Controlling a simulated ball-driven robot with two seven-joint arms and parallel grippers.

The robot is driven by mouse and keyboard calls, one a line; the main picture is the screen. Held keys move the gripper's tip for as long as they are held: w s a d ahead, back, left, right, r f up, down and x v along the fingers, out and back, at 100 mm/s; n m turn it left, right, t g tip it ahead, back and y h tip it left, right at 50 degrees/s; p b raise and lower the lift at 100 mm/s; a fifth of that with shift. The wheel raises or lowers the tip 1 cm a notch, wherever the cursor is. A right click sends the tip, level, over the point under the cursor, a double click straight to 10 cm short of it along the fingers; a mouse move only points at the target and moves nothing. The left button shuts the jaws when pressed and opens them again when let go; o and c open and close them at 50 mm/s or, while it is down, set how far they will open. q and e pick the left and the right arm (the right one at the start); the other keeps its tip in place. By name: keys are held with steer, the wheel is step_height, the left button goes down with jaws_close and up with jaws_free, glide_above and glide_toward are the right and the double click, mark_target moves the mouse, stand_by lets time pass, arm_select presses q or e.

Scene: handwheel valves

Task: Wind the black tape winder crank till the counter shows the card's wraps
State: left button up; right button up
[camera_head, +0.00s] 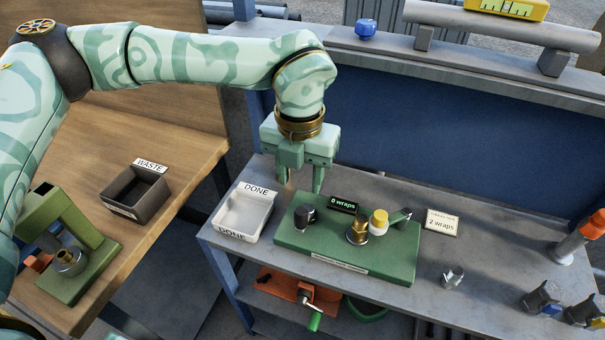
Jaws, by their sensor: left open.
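The tape winder's green base (345,262) stands on the grey bench. Its counter (343,204) reads "0 wraps". A black round part (305,217) sits at the base's left, a brass part (358,231) in the middle with a yellow-and-white part (378,221) beside it, and a dark lever-like part (400,215) at the right. I cannot tell for sure which is the crank. The card (442,223) reads "2 wraps". My left gripper (300,186) points down, open and empty, above the back left of the base. My right gripper is not in view.
A white DONE tray (242,217) stands left of the winder. A dark WASTE bin (136,192) is on the wooden table. A raised ledge (470,75) runs behind.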

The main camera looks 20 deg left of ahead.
mark_target(301, 211)
arm_select(q)
step_height(301, 211, down, 10)
steer(key=b, duration=0.6)
steer(key=shift+b, duration=0.4)
steer(key=shift+r, duration=0.15)
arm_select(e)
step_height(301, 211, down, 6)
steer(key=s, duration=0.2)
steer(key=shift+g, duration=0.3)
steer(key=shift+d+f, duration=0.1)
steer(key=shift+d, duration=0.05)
arm_select(q)
steer(key=c, duration=0.8)
